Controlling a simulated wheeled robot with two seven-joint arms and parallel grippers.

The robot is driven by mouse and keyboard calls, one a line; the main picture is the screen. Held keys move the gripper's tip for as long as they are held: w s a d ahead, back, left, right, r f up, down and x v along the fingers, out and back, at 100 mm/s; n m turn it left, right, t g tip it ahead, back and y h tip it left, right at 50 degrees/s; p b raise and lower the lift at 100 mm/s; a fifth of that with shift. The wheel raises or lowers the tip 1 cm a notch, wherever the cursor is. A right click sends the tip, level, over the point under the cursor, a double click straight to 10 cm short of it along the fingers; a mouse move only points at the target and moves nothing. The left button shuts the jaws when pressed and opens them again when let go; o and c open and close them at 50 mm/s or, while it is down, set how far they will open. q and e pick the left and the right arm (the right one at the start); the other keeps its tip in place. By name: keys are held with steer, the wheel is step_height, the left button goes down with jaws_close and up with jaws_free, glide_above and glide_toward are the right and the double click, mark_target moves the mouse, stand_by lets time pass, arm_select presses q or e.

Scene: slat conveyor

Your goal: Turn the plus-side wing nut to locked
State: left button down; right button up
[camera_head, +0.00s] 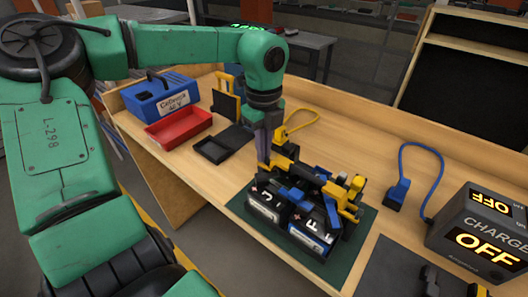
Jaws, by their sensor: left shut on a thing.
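Two black batteries (312,238) with white and blue labels sit side by side on a dark green mat (352,258). Yellow, blue and black clamp parts (325,188) lie across their tops. My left gripper (264,164) points down at the left end of these parts, near the plus mark on the left battery. It is shut on a small part there, which fits the plus-side wing nut; the fingers hide it and its turn position cannot be read. Dark shapes at the bottom right edge may be my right gripper (452,284), mostly cut off.
A blue tool box (160,97), a red tray (179,127) and a black tray (222,145) stand at the left of the wooden bench. A blue-cabled connector (398,193) lies right of the batteries. A charger (480,235) reading OFF stands far right.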

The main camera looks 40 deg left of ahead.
arm_select(q)
steer(key=m+b, duration=0.1)
steer(key=m, duration=0.2)
steer(key=shift+m+b, duration=0.3)
steer(key=shift+b, duration=0.05)
steer(key=m, duration=0.3)
steer(key=shift+m+b, duration=0.3)
steer(key=shift+b, duration=0.1)
steer(key=m, duration=0.4)
steer(key=shift+m, duration=2.3)
steer(key=c, duration=1)
jaws_free()
